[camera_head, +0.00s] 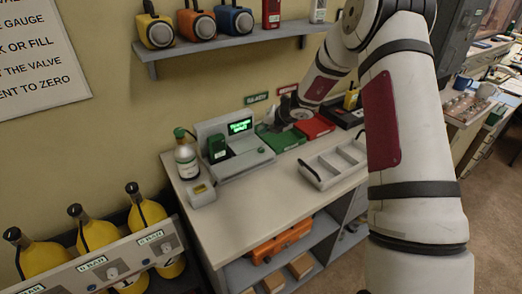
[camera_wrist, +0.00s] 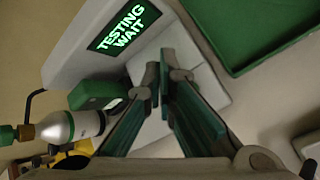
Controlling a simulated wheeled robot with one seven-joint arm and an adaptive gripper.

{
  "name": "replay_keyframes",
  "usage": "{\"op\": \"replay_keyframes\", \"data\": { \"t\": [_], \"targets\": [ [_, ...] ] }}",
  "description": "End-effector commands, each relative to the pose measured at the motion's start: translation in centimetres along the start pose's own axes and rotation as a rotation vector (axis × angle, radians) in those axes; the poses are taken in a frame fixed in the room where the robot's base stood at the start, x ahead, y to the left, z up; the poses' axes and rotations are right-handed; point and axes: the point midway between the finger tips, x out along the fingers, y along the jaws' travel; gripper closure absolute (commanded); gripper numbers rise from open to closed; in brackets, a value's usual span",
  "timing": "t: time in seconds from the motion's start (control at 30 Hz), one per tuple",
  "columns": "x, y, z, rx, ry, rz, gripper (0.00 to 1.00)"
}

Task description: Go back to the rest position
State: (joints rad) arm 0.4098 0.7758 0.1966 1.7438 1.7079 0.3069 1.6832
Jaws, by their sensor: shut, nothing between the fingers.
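My gripper (camera_head: 291,112) is shut and empty. The console's screen (camera_wrist: 124,26) there reads "TESTING WAIT" in green letters. A green device (camera_wrist: 97,94) sits in the console's left side; it also shows in the head view (camera_head: 217,148).
A bottle with a green cap (camera_head: 186,160) stands left of the console. A red tray (camera_head: 314,126) and a grey divided tray (camera_head: 330,172) lie to the right. A shelf (camera_head: 220,45) with coloured units hangs above. The desk's front (camera_head: 255,205) is clear.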

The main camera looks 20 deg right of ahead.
Motion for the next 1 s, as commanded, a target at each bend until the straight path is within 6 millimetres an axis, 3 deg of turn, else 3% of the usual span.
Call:
{"op": "replay_keyframes", "data": {
  "t": [0.47,0.57,0.67,0.77,1.0],
  "targets": [
    [0.0,0.0,0.0,-0.001,0.000,0.001,1.00],
    [-0.6,0.8,0.1,-0.045,0.000,0.009,1.00],
    [-2.5,3.2,0.4,-0.190,0.002,0.034,1.00],
    [-5.7,6.7,0.2,-0.436,0.006,0.070,1.00],
    [-15.1,14.3,-2.6,-1.133,0.024,0.157,1.00]
  ]
}}
